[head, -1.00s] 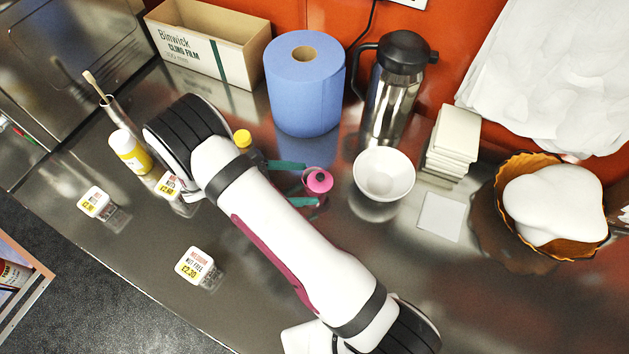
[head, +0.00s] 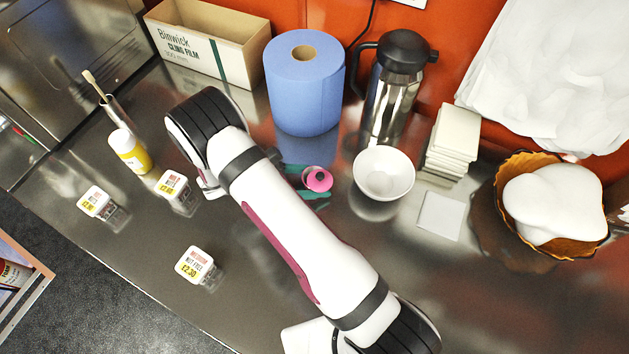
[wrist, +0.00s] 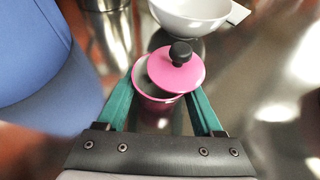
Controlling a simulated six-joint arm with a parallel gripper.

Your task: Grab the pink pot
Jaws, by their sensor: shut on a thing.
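The pink pot (head: 317,179) has a pink lid with a black knob. It stands near the middle of the steel counter, partly hidden by my arm in the head view. In the wrist view the pot (wrist: 158,104) sits between the two green fingers of my gripper (wrist: 165,100), which are shut on its sides. The lid (wrist: 177,69) lies askew, leaving a dark gap on the left of the rim. In the head view my gripper (head: 315,181) shows only as green finger parts beside the pot.
A blue paper roll (head: 305,90) stands close behind the pot. A white bowl (head: 384,174) is close on its right, with a steel jug (head: 391,95) behind. A yellow-labelled bottle (head: 129,151) and several price-tagged tubs (head: 195,264) stand left. The front counter is fairly clear.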

